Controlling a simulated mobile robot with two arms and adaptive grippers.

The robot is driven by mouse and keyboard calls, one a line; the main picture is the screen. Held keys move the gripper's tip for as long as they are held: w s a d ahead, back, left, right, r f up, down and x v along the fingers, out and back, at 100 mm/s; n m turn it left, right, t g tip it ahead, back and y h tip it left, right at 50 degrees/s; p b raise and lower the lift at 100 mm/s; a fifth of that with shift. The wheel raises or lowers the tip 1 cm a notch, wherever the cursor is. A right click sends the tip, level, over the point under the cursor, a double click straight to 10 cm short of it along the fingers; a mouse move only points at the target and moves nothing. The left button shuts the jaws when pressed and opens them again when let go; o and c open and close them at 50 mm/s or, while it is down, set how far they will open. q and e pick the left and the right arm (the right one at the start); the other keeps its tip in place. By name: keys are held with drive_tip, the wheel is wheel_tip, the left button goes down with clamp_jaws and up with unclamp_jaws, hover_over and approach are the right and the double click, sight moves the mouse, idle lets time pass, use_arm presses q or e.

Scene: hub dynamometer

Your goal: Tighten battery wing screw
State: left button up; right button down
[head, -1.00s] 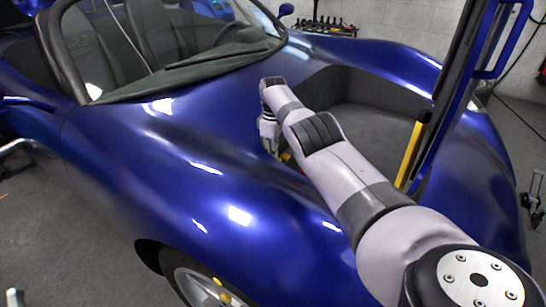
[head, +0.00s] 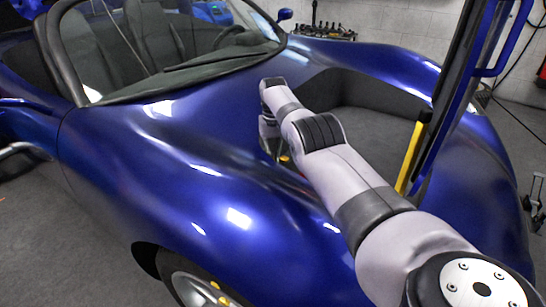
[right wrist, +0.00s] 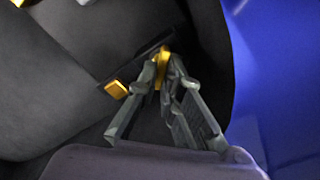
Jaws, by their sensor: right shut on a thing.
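In the right wrist view, the two fingers of my right gripper (right wrist: 163,68) meet at their tips on a small yellow piece, which looks like the wing screw (right wrist: 162,73). It sits at a dark bar (right wrist: 140,68) inside the dark bay. A second yellow piece (right wrist: 116,89) lies along the bar, to the left of the fingers. In the head view my right arm reaches over the open front bay of the blue car, with the hand low at its near edge. The fingertips and the screw are hidden there by the bodywork. My left gripper is not in view.
The blue bodywork (head: 170,190) curves close around the hand. The front bay (head: 375,120) is open. A yellow bar (head: 408,155) and a dark blue upright panel (head: 460,90) stand at the bay's right. The windscreen (head: 180,45) is behind.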

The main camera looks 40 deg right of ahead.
drive_tip(key=shift+d+m, duration=0.1)
drive_tip(key=shift+m, duration=0.9)
drive_tip(key=m, duration=0.2)
drive_tip(key=shift+r+m+p, duration=0.1)
drive_tip(key=shift+m+p, duration=0.2)
drive_tip(key=shift+p, duration=0.05)
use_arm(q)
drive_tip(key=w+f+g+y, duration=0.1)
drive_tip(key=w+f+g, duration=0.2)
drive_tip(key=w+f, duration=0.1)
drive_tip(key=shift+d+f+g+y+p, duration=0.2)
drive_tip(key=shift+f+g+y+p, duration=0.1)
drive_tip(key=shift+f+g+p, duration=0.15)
use_arm(e)
drive_tip(key=shift+s+m, duration=0.1)
drive_tip(key=shift+m, duration=1.9)
drive_tip(key=c, duration=1.7)
unclamp_jaws()
wheel_tip(320, 180, up, 12)
drive_tip(key=shift+f, duration=0.1)
